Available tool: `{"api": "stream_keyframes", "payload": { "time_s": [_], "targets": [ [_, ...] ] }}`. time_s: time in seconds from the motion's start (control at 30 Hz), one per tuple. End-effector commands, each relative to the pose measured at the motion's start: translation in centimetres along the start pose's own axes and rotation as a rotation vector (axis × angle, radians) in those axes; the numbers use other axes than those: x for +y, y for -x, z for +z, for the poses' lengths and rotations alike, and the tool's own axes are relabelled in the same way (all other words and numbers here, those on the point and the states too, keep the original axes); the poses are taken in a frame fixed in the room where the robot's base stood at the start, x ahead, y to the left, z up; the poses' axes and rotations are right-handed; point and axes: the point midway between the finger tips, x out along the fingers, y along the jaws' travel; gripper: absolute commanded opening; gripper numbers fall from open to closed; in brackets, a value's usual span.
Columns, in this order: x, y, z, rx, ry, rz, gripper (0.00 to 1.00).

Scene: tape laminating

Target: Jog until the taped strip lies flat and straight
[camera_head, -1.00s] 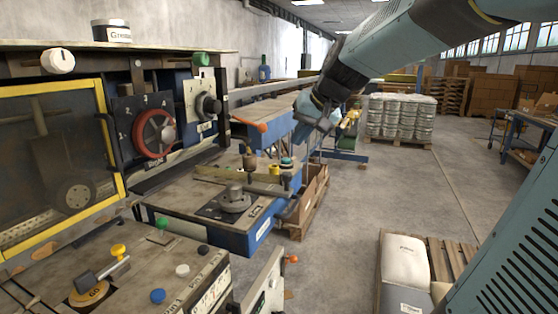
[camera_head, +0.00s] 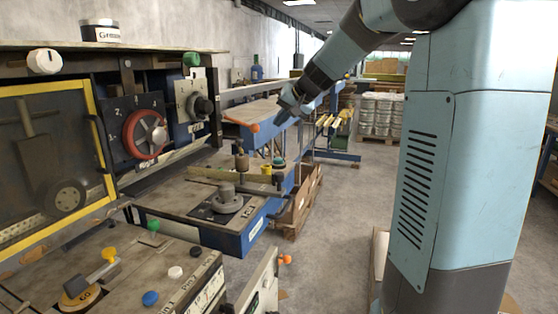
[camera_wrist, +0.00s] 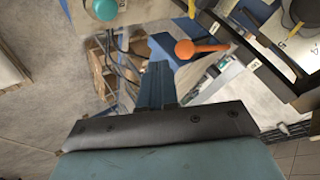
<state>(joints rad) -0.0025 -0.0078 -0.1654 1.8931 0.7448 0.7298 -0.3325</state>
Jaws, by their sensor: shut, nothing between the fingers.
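My gripper (camera_head: 283,117) is shut and empty. In the head view it hangs in the air at the right end of the machine, over or near an orange-tipped lever (camera_head: 250,126). In the wrist view the shut fingers (camera_wrist: 157,72) show beside an orange knob (camera_wrist: 200,47), apparently apart from it. A teal round knob (camera_wrist: 104,9) is at the top of the wrist view; a teal knob (camera_head: 279,161) also shows in the head view. I cannot pick out the taped strip or a marked jog control.
A front panel (camera_head: 175,255) has white (camera_head: 175,272), blue (camera_head: 150,298), green and black knobs and a yellow-tipped lever (camera_head: 109,254). A red-ringed handwheel (camera_head: 146,134) stands above. A blue-sided table (camera_head: 240,236) juts right. Boxes (camera_head: 300,207) stand on the floor beside it.

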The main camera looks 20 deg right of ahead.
Motion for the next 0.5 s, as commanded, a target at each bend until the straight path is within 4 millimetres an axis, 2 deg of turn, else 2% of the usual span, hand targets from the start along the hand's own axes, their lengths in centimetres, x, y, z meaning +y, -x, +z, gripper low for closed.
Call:
{"api": "stream_keyframes", "payload": {
  "time_s": [0.5],
  "targets": [
    [2.7,-3.6,2.6,-0.002,-0.002,0.001,0.0]
  ]
}}
